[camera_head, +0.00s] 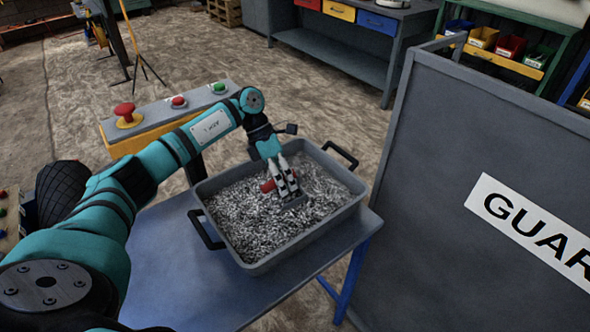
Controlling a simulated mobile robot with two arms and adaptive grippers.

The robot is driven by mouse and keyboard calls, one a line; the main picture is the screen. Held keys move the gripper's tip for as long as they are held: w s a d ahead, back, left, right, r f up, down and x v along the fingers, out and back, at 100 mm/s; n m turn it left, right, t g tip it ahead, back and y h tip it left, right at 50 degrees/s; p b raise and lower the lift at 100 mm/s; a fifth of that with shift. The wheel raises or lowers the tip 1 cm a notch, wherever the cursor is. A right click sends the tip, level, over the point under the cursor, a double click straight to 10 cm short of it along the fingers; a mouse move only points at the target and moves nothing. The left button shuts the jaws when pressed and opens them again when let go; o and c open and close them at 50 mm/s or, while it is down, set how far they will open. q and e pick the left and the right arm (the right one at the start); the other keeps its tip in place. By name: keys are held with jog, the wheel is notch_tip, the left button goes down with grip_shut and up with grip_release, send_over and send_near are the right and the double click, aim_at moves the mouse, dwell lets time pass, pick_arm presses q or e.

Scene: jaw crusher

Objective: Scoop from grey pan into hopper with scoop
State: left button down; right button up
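The grey pan (240,262) stands on a blue table and is filled with small grey-and-white chips. My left gripper (287,190) points down into the middle of the pan. Its white and dark fingers are close together around the scoop. The scoop's red handle end (267,186) sticks out to the left of the fingers, and a dark grey part lies at the chips below the fingertips. How deep the scoop sits in the chips is hard to tell. No hopper can be made out. My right gripper is not in view.
The blue table (180,275) has bare room left of the pan. A grey panel marked "GUAR" (440,200) stands close on the right. A control box (165,118) with red and green buttons is behind my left arm. A workbench (345,45) is farther back.

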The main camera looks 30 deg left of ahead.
pick_arm(q)
jog(key=shift+s+r+g+p, duration=0.2)
jog(key=shift+r+g+p, duration=0.05)
jog(key=shift+g+p, duration=0.1)
jog(key=shift+w+r+n+g+y, duration=0.1)
jog(key=shift+r+n+g+y, duration=0.2)
jog(key=shift+g+y, duration=0.6)
jog(key=shift+g, duration=0.05)
jog(key=r, duration=0.1)
jog(key=r+p, duration=0.1)
jog(key=r, duration=0.1)
jog(key=w+r+p, duration=0.1)
jog(key=r, duration=0.1)
jog(key=shift+d+r, duration=0.1)
jog(key=shift+d, duration=0.1)
jog(key=shift+w+d+r+p, duration=0.15)
jog(key=shift+r+p, duration=0.2)
jog(key=shift+r, duration=0.25)
jog(key=shift+w+d+r+p, duration=0.15)
jog(key=shift+r+p, duration=0.2)
jog(key=shift+r, duration=0.2)
